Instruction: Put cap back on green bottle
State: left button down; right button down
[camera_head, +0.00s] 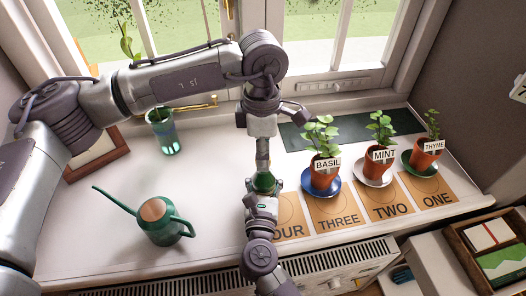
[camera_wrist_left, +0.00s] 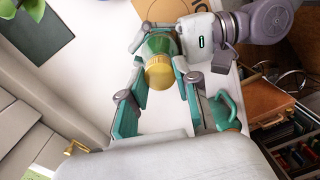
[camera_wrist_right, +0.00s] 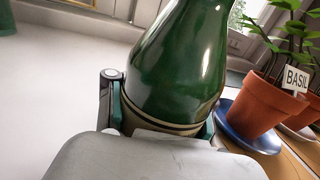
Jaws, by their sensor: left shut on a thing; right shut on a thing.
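The green bottle (camera_head: 264,183) stands roughly upright in my right gripper (camera_head: 263,193), which is shut around its lower body. In the right wrist view the bottle (camera_wrist_right: 178,65) fills the middle and its top is out of frame. My left gripper (camera_head: 263,166) points down from above, in line with the bottle. In the left wrist view a gold cap (camera_wrist_left: 159,73) sits between the left fingertips, which are shut on it, over the end of the bottle (camera_wrist_left: 159,44). I cannot tell whether the cap is seated on the neck.
A green watering can (camera_head: 160,222) and a green tumbler (camera_head: 163,135) stand on the left of the white sill. Potted basil (camera_head: 325,172), mint (camera_head: 378,163) and thyme (camera_head: 427,150) stand close on the right by numbered cards (camera_head: 337,212). A window is behind.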

pick_arm(q)
jog(key=m, duration=0.4)
jog(key=c, duration=0.8)
grip_release()
jog(key=shift+r, duration=0.1)
jog(key=shift+w+r, duration=0.15)
jog(key=shift+r, duration=2)
jog(key=shift+c, duration=0.5)
notch_tip(320, 180, up, 2)
jog(key=n, duration=0.6)
jog(key=shift+w, duration=0.1)
jog(key=n, duration=0.1)
jog(key=r+n, duration=0.1)
jog(key=n, duration=0.3)
jog(key=shift+a+r, duration=0.1)
jog(key=shift+r, duration=0.15)
